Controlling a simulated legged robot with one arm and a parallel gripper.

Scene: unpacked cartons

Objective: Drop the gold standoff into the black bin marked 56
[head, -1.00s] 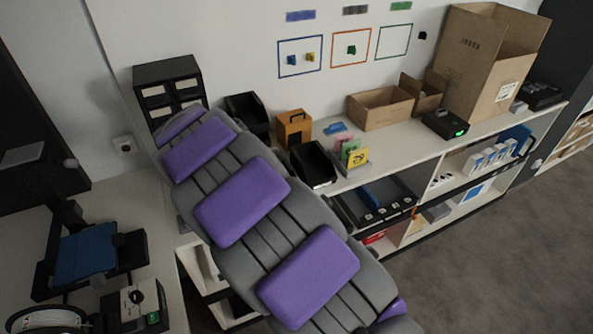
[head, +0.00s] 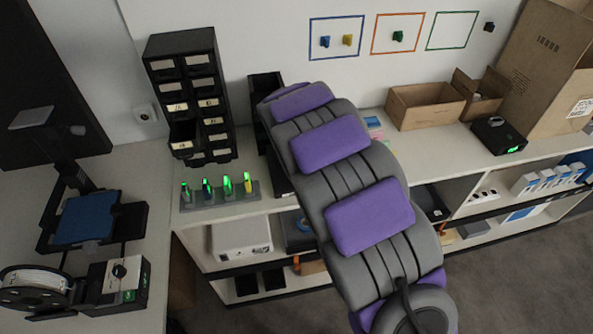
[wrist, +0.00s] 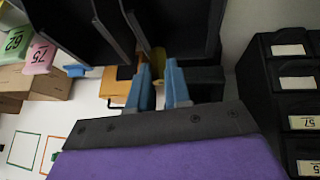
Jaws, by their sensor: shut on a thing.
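My gripper (wrist: 160,84) has two blue fingers in the wrist view. They are shut on a small yellow-gold piece, the gold standoff (wrist: 158,60), which shows only in part between the tips. In the head view my arm hides the gripper. Black open bins (wrist: 178,22) are just beyond the fingertips in the wrist view. One black bin (head: 262,88) shows beside my arm in the head view, partly covered. I cannot read a 56 on any bin.
A black drawer cabinet (head: 185,75) stands left of my arm, one drawer (head: 184,138) pulled out. Its labels include 57 (wrist: 303,122) in the wrist view. A rack of green-lit items (head: 220,194) is in front. Open cartons (head: 425,105) stand on the right.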

